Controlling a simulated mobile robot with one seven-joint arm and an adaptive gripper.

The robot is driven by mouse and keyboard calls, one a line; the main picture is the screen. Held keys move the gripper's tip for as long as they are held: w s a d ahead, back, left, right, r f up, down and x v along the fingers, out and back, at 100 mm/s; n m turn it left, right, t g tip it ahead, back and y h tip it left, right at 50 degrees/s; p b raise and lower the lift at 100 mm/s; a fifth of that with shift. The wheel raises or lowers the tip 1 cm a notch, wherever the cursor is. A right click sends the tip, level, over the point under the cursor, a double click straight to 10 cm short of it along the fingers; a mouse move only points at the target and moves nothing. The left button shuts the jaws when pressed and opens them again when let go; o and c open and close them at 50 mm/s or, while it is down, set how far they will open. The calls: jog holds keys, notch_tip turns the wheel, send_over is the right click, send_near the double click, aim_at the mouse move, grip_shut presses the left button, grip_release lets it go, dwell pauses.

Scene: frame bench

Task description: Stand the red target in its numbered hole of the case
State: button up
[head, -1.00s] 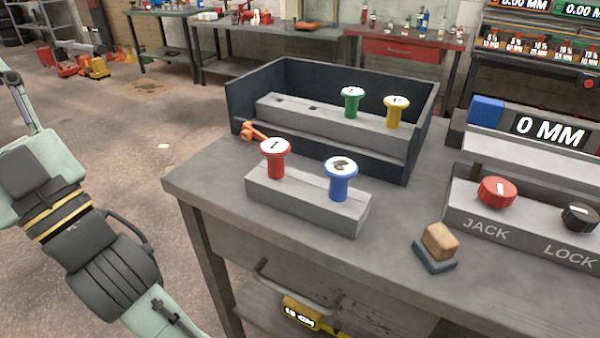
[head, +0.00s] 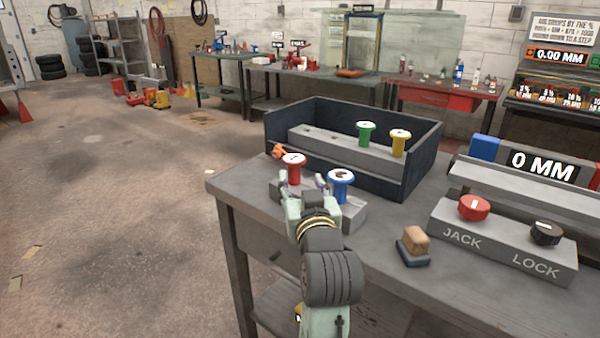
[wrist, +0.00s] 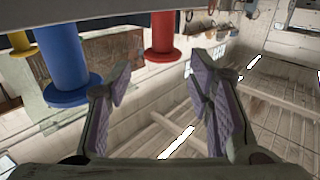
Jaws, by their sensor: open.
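The red target (head: 294,172), with a white numbered top, stands upright on a grey block (head: 354,214) on the bench. A blue target (head: 340,190) stands to its right on the block. The dark case (head: 416,184) is behind, with a green target (head: 366,135) and a yellow target (head: 400,144) in its grey insert and bare places to their left. My gripper (head: 302,184) is open and empty, close to the red target. In the wrist view, the red target (wrist: 161,35) lies just beyond and between the spread fingertips (wrist: 162,85); the blue target (wrist: 66,60) is left.
An orange item (head: 278,151) lies by the case's left front corner. A wooden block on a dark base (head: 414,245) sits at the bench front. A JACK and LOCK panel (head: 500,240) and a 0 MM display (head: 541,163) stand at right.

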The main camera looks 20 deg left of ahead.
aim_at(295, 166)
jog(key=p+x, duration=0.2)
jog(key=x, duration=0.7)
jog(key=shift+w+a, duration=0.2)
jog(key=shift+a, duration=0.1)
jog(key=shift+c, duration=0.2)
jog(key=c, duration=0.8)
